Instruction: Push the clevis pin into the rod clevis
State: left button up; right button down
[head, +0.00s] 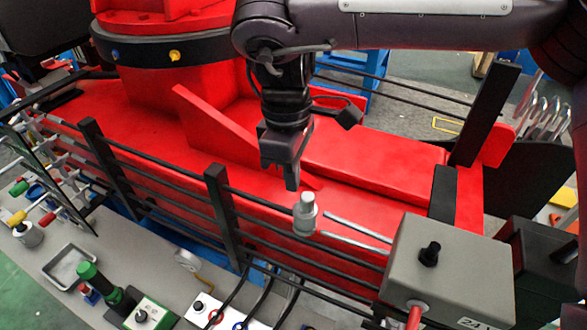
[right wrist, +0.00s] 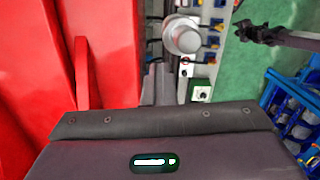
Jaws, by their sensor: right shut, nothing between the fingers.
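A pale grey cylinder with a narrower top (head: 305,213), apparently the clevis pin, stands upright beside the black rails. It also shows end-on in the right wrist view (right wrist: 182,36). Two pale parallel bars (head: 358,228) lie just right of it; I cannot tell whether they belong to the rod clevis. My right gripper (head: 291,178) points down, shut and empty, just above and left of the cylinder, apparently apart from it. A dark shape (right wrist: 262,33) in the right wrist view looks like my left gripper; its jaws are unclear.
The red crane body (head: 370,175) lies behind black rails and posts (head: 222,215). A grey box with a black knob (head: 400,260) stands right of the cylinder. The grey bench (head: 45,255) holds a tray, a green-handled part (head: 98,280) and several switches.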

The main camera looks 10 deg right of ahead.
jog(key=shift+a+n+p, duration=0.2)
jog(key=shift+n+p, duration=0.2)
jog(key=shift+p, duration=0.25)
jog(key=shift+a+n, duration=0.25)
jog(key=shift+n, duration=0.35)
jog(key=c, duration=2.2)
grip_release()
jog(key=c, duration=1.7)
grip_release()
jog(key=shift+w+a+r, duration=0.15)
jog(key=shift+r, duration=2.35)
